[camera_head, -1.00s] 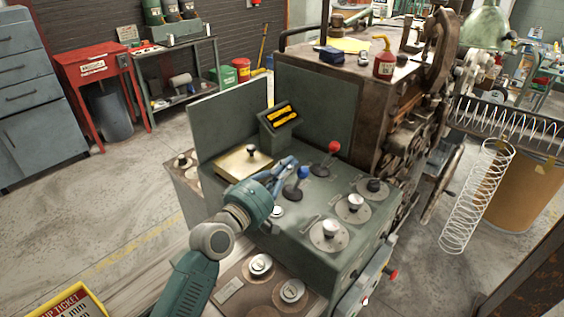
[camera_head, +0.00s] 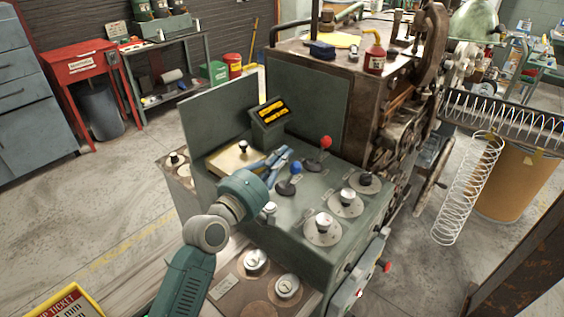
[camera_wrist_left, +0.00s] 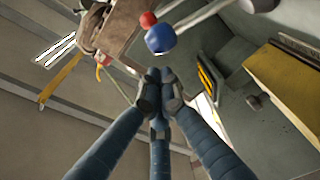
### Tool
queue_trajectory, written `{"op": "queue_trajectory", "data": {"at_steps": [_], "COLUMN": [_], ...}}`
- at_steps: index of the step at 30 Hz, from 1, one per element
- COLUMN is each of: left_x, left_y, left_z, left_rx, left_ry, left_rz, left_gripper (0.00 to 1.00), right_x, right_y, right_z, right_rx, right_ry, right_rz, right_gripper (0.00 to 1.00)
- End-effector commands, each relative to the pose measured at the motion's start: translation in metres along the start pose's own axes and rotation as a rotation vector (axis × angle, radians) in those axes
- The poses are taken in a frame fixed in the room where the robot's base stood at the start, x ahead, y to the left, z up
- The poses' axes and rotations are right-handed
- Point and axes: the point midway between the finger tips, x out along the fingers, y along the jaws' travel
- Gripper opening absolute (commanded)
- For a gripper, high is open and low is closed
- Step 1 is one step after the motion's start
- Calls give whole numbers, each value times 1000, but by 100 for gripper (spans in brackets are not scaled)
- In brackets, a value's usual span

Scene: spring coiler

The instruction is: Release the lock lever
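The grey control panel (camera_head: 290,235) carries a lever with a blue knob (camera_head: 296,167) and a lever with a red knob (camera_head: 326,142). I cannot tell from labels which is the lock lever. Both levers stand up from the panel top. My left gripper (camera_head: 282,156) is just left of and behind the blue knob. In the left wrist view its fingers (camera_wrist_left: 160,82) converge with tips together and nothing visible between them. The blue knob (camera_wrist_left: 160,39) lies just beyond the tips, with the red knob (camera_wrist_left: 148,19) behind it. My right gripper is not in view.
Several round dials (camera_head: 322,229) cover the panel's right side. A red oil can (camera_head: 375,58) is on the machine behind.

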Motion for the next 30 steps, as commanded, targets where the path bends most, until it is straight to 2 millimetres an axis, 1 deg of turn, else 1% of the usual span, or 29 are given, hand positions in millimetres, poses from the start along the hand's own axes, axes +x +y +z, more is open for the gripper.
{"op": "queue_trajectory", "data": {"at_steps": [1,6,12,16,26,29,30], "left_x": [1,3,4,4,4,4,5], "left_y": [12,44,68,73,75,86,95], "left_z": [-4,-15,-24,-26,-27,-31,-34], "left_rx": [0,0,-1,0,0,0,0], "left_ry": [3,2,1,1,1,1,1], "left_rz": [6,7,3,-1,0,0,1], "left_gripper": [0,0,0,0,0,0,0], "right_x": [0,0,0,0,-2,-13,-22], "right_y": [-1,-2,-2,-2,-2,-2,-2], "right_z": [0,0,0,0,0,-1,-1], "right_rx": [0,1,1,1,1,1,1], "right_ry": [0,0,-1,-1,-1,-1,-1], "right_rz": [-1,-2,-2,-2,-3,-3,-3], "right_gripper": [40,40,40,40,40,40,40]}}
